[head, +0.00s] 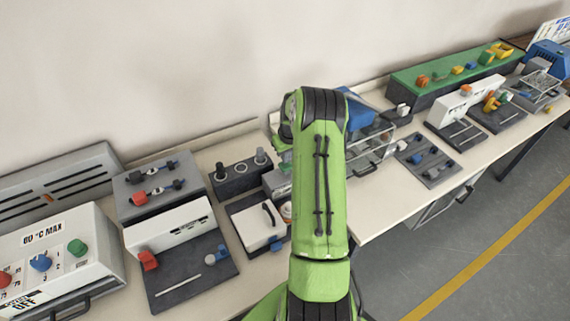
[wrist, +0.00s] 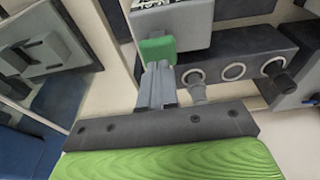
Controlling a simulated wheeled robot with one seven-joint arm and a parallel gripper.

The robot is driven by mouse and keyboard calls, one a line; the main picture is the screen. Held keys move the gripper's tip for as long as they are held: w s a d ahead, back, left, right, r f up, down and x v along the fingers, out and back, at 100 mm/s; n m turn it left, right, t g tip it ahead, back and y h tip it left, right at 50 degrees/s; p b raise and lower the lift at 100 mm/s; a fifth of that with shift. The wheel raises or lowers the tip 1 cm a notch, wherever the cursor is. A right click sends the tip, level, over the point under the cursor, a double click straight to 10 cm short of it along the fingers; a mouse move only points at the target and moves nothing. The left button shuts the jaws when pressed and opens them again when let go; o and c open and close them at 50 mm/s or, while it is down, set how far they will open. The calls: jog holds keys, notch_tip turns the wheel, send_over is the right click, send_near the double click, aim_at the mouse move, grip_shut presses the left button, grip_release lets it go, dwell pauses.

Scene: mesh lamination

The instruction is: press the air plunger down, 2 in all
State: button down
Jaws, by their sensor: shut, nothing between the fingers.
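In the wrist view my gripper (wrist: 157,68) is shut and empty. Its fingertips are right at a green block (wrist: 157,50) on the lower corner of a grey housing with a label (wrist: 172,22). The green block may be the air plunger, but I cannot tell for sure, nor whether the fingers touch it. Beside the fingers is a dark block (wrist: 225,53) with ringed openings and grey posts. That dark block also stands on the bench in the head view (head: 240,182). My arm hides the gripper and the spot below it in the head view.
Left on the bench are a control box with coloured knobs (head: 60,250) and a white-and-dark unit with a red lever (head: 180,240). A clear-sided box (head: 375,145) stands right of my arm. Dark panels (head: 428,160) and a green rack (head: 450,70) are farther right.

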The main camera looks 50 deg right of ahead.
aim_at(286, 165)
jog(key=shift+f, duration=0.1)
dwell(0.5)
jog(key=shift+f+b, duration=1.85)
jog(key=shift+f, duration=0.25)
jog(key=shift+r+p, duration=2.35)
jog(key=shift+r, duration=1.8)
jog(key=shift+f, duration=0.1)
